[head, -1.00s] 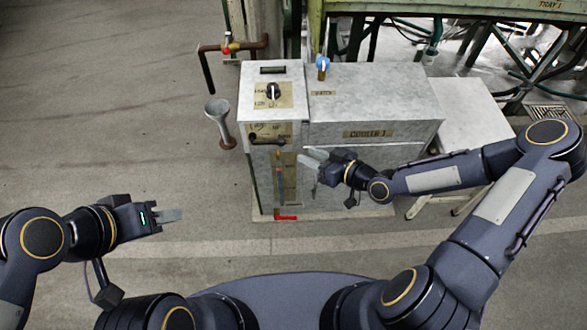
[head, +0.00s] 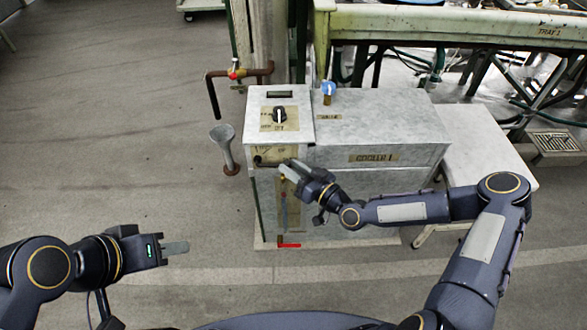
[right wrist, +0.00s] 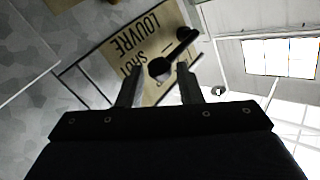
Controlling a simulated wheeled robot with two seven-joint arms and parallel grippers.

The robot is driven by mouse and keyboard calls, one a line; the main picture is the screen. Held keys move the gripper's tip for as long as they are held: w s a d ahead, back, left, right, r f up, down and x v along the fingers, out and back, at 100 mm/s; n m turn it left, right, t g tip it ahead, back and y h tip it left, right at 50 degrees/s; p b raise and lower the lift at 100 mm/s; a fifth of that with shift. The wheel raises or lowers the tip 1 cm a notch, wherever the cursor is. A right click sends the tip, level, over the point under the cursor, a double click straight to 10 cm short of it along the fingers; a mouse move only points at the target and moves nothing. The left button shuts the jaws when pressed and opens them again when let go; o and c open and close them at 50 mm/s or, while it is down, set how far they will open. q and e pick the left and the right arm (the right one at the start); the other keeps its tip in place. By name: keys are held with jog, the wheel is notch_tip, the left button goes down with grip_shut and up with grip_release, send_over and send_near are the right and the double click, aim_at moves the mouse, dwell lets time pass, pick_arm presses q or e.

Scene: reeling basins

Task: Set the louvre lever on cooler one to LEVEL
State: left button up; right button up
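Cooler one (head: 372,130) is a grey metal box labelled COOLER 1. The louvre lever (head: 268,162) is a dark handle on a tan plate on its front, with its knob toward the left. In the right wrist view the lever (right wrist: 176,52) stands out from the plate marked LOUVRE (right wrist: 138,38) and SHUT; the LEVEL mark is not readable. My right gripper (head: 286,171) is at the lever's right side, fingers apart; the wrist view shows the lever between and beyond the fingertips, with no clear contact. My left gripper (head: 186,247) hangs away from the cooler, empty.
A rotary knob (head: 279,115) and a blue valve (head: 327,91) are on the cooler's top. A red handle (head: 288,245) is low on its front. A funnel (head: 224,145) and pipe stand left. Floor at left is clear.

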grip_shut()
